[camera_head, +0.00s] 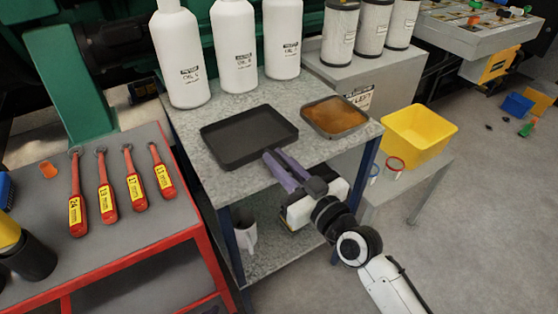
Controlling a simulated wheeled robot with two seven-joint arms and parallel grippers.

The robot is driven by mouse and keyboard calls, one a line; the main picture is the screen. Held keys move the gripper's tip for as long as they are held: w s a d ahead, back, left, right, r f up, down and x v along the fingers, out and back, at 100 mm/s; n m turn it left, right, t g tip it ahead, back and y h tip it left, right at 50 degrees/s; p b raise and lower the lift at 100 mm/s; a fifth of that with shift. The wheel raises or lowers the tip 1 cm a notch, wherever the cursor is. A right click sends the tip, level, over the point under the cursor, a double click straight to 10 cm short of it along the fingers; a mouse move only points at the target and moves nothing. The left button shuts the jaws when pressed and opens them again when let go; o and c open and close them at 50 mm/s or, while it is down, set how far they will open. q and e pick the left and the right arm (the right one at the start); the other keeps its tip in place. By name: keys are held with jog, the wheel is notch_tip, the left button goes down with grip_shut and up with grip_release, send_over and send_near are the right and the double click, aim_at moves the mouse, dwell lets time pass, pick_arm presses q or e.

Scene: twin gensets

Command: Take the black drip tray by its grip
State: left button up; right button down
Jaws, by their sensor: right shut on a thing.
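The black drip tray (240,137) lies flat and empty on the grey speckled top of a small blue-legged table. My right gripper (275,157) reaches in from the lower right, its purple fingers at the tray's near right edge. It is shut on the tray's grip, which the fingers mostly hide. The tray looks to be resting on the tabletop; I cannot tell whether it is slightly raised. My left gripper is out of view.
A second dark tray with brown contents (336,117) sits close on the right. White oil bottles (233,45) stand behind. A red-edged bench (110,262) with several red wrenches is on the left. A yellow bin (420,135) stands on the right.

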jog(key=shift+r, duration=0.2)
jog(key=shift+r+p, duration=0.5)
jog(key=shift+p, duration=0.1)
jog(key=p+v, duration=0.3)
jog(key=v, duration=1.7)
jog(key=shift+a, duration=0.1)
